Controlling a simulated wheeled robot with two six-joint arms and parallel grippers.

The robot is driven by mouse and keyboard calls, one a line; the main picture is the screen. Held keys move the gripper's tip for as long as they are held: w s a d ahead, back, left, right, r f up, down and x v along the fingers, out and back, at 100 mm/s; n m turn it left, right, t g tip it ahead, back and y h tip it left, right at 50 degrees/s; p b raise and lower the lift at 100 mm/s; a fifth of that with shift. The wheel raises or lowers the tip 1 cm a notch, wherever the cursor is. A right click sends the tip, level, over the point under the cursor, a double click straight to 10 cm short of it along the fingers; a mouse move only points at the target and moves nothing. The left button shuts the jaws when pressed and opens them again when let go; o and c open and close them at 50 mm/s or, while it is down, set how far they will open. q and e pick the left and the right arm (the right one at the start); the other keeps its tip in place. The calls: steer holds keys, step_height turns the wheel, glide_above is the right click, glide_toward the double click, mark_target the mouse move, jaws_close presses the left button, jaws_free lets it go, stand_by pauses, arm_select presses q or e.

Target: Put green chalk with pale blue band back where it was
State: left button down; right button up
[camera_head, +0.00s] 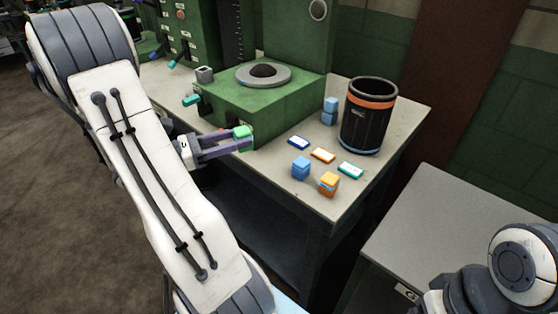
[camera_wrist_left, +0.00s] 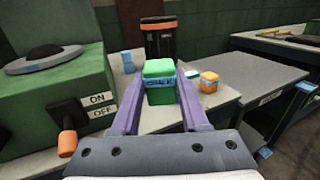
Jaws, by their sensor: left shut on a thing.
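The green chalk with pale blue band (camera_wrist_left: 159,69) is between the fingers of my left gripper (camera_wrist_left: 161,92), its band facing the wrist camera. In the head view the green chalk (camera_head: 241,131) shows at the tips of my left gripper (camera_head: 238,141), in front of the green machine. The gripper is shut on it. On the bench lie three flat labels: a blue-edged one (camera_head: 298,143), an orange-edged one (camera_head: 322,155) and a green-edged one (camera_head: 350,170). No block stands on the green-edged label. My right gripper is out of view; only part of that arm shows.
A blue block (camera_head: 300,169) and an orange block (camera_head: 328,184) stand near the bench front. Another blue block (camera_head: 329,112) stands beside a black bin (camera_head: 366,118) with an orange band. The green machine (camera_head: 243,106) has protruding levers. A grey table (camera_head: 440,225) stands to the right.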

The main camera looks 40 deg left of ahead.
arm_select(q)
glide_above(271, 163)
step_height(271, 163, down, 6)
steer(key=shift+w+f, duration=0.1)
steer(key=shift+f, duration=0.15)
step_height(271, 163, down, 4)
steer(key=shift+f, duration=0.1)
steer(key=shift+c, duration=2.1)
jaws_free()
steer(key=shift+b, duration=0.3)
steer(key=v, duration=1.2)
steer(key=shift+b, duration=0.4)
steer(key=shift+d, duration=0.1)
